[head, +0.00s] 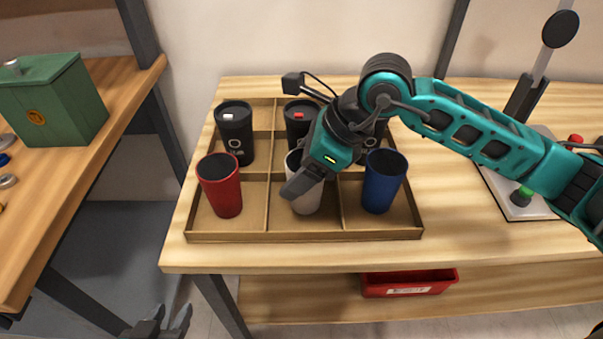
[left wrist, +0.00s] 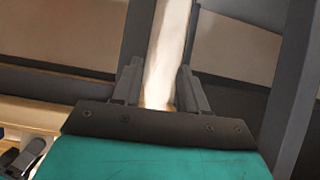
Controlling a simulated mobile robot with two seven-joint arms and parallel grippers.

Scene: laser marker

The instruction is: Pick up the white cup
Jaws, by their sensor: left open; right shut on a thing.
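The white cup (head: 308,201) stands in the front middle compartment of the divided wooden tray (head: 330,236). My right gripper (head: 300,184) is over it from above, shut on the cup; it hides the cup's rim and upper part. The cup appears upright and still down in the tray. My left gripper (head: 163,327) is at the bottom edge of the head view, low in front of the table and far from the cup. Its two fingers are apart and empty in the left wrist view (left wrist: 158,88).
A red cup (head: 220,186) stands in the left front compartment, a blue cup (head: 382,182) in the right one. Black cups (head: 234,133) fill the back row. A red bin (head: 408,284) sits on the lower shelf. A green box (head: 52,100) is on the left bench.

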